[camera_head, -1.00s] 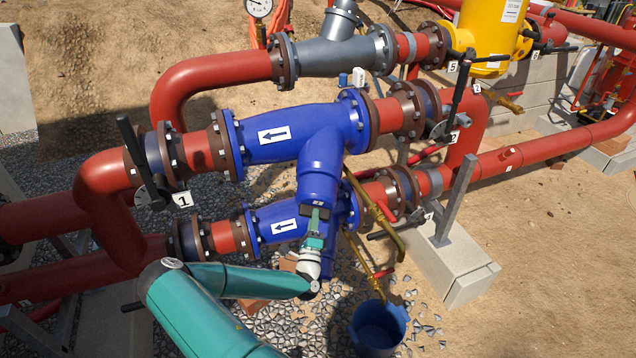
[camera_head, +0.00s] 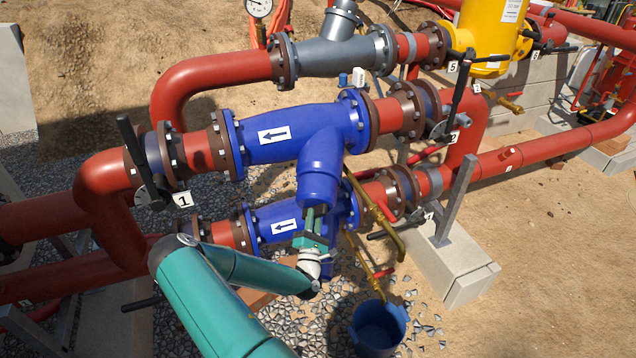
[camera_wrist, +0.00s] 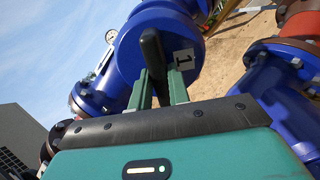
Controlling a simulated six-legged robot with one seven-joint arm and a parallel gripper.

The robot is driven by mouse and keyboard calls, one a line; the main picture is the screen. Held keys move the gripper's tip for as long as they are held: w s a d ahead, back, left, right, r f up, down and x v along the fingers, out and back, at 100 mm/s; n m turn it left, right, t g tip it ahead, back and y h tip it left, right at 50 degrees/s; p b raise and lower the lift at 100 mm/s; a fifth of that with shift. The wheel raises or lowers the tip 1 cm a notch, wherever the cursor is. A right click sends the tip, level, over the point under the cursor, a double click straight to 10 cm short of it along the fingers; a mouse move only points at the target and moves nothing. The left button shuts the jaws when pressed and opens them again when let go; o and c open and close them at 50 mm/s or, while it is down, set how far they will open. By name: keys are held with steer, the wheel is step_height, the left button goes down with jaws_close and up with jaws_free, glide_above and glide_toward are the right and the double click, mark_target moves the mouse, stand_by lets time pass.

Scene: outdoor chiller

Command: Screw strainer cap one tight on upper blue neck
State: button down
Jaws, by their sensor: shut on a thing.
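The upper blue strainer body (camera_head: 275,140) has a blue neck (camera_head: 320,165) that slants down toward me. Strainer cap one (camera_wrist: 127,62) is a round blue disc with a black bar handle (camera_wrist: 151,50) and a white label "1" (camera_wrist: 183,59). In the wrist view it sits against the end of the neck; thread depth cannot be seen. My gripper (camera_head: 313,215) is below the neck in the head view. Its green fingers (camera_wrist: 158,80) are shut on the cap's bar handle in the wrist view. In the head view the cap's face and handle are mostly hidden.
The lower blue strainer (camera_head: 275,225) runs close behind my gripper. Brass drain pipes (camera_head: 376,215) pass to its right. A blue bucket (camera_head: 377,330) stands on the gravel below. A red pipe bend (camera_head: 110,205) and a black lever (camera_head: 131,145) are at left.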

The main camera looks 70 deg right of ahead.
steer(key=m, duration=0.6)
steer(key=shift+d+r+m, duration=0.1)
steer(key=shift+r+m, duration=0.1)
steer(key=shift+m, duration=0.2)
steer(key=c, duration=1.3)
jaws_free()
steer(key=shift+f, duration=0.1)
steer(key=shift+o, duration=0.2)
steer(key=shift+o, duration=0.5)
steer(key=shift+f, duration=0.1)
